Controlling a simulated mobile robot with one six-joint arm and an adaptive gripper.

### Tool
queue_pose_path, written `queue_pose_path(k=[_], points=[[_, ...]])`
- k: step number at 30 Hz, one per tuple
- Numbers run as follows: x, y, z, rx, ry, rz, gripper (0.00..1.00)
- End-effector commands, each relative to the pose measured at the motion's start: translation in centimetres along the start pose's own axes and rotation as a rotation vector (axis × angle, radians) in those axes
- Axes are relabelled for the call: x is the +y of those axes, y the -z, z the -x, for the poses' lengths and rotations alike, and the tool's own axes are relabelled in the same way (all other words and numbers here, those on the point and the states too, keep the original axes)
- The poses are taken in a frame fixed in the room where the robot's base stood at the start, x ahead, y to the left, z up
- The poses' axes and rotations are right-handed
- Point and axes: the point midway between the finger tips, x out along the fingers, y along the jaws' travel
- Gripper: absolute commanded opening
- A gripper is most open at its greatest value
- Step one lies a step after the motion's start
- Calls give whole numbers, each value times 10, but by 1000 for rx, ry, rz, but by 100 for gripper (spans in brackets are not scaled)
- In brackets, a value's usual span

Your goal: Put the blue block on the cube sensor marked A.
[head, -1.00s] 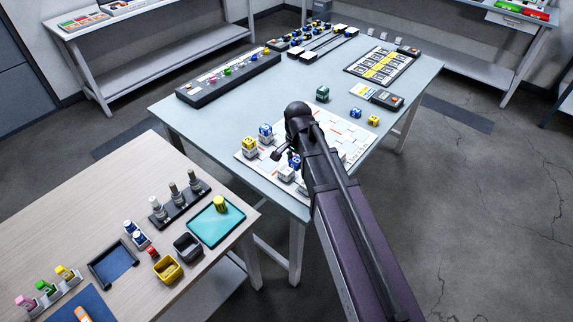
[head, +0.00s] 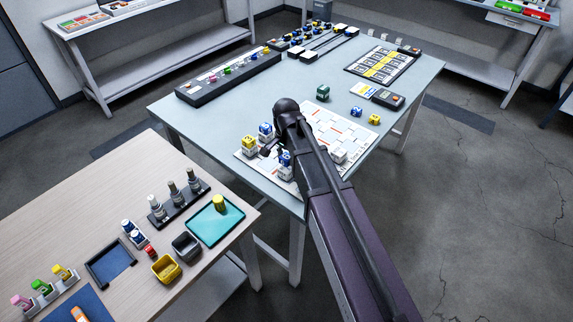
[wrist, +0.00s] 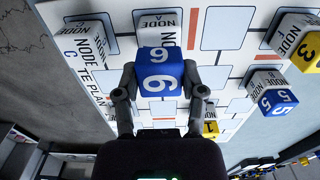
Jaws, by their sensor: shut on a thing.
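My gripper (wrist: 160,98) is shut on the blue block (wrist: 160,83), which shows a white 6. The white cube sensor marked A (wrist: 158,36) is right behind the block in the wrist view, its lower part hidden by the block. In the head view the blue block (head: 285,157) appears just above a white cube (head: 285,173) near the board's front edge. My gripper (head: 272,148) is partly hidden there by my arm. Whether the block touches the sensor I cannot tell.
The white board (head: 330,118) carries the sensors. A sensor marked C (wrist: 85,42) stands left in the wrist view. At right there, a blue block marked 5 (wrist: 276,102) and a yellow block marked 3 (wrist: 308,52) sit on other sensors. A yellow block (wrist: 210,128) is partly hidden.

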Motion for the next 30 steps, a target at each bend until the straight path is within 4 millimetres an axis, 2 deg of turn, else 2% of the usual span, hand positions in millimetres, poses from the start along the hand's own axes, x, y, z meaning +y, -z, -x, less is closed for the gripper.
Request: queue_pose_path(k=[1,6,25,26,29,30], points=[[0,0,-10,0,0,0,17],[0,0,-21,0,0,0,17],[0,0,-28,0,0,0,17],[0,0,-27,0,0,0,56],[0,0,-26,0,0,0,86],[0,0,-26,0,0,0,87]])
